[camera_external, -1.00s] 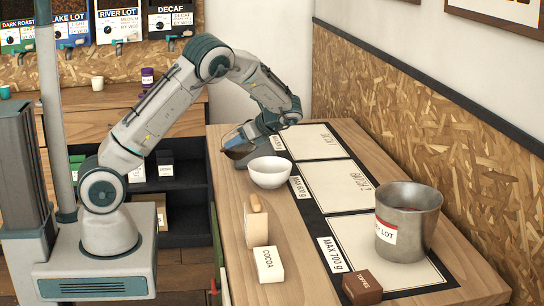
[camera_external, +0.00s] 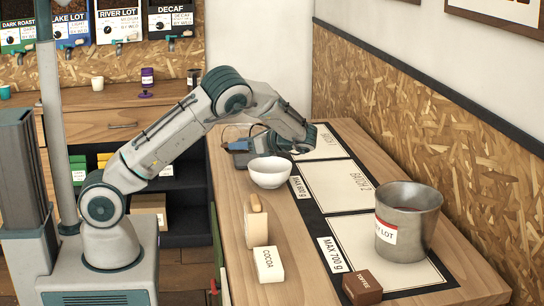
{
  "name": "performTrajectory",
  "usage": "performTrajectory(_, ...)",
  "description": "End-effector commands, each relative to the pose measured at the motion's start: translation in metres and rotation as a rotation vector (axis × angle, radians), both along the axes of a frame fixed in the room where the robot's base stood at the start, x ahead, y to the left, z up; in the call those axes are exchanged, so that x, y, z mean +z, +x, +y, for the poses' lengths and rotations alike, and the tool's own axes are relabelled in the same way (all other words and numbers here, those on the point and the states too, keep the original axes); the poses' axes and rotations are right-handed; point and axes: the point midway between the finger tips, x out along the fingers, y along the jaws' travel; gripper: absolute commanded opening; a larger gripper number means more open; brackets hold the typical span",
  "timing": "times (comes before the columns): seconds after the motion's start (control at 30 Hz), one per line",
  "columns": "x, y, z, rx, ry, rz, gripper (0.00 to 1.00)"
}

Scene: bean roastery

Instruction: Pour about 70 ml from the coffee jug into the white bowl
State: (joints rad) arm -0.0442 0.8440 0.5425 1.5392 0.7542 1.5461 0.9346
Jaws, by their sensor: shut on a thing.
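The white bowl (camera_external: 270,175) stands upright on the wooden table, left of the mats; its inside bottom is hidden. My gripper (camera_external: 246,145) is low over the table just behind the bowl. It is shut on the coffee jug (camera_external: 240,159), a see-through vessel with a dark lower part. The jug is behind and left of the bowl and partly covered by the gripper. Its exact tilt and whether it touches the table cannot be told. No stream of liquid shows.
A metal bucket (camera_external: 407,225) stands on the near mat, with a brown toffee block (camera_external: 362,288) beside it. A cocoa box (camera_external: 268,264) and a pale wooden object (camera_external: 255,222) stand near the table's left edge. The middle mat (camera_external: 338,187) is clear.

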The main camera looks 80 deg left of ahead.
Motion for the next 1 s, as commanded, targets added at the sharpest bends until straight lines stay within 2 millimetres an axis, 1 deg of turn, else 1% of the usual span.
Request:
performTrajectory(0.53,-0.007,0.01,-0.01,-0.002,0.079,0.074,0.0)
performTrajectory(1.0,-0.006,0.011,-0.011,-0.001,0.098,0.089,0.0)
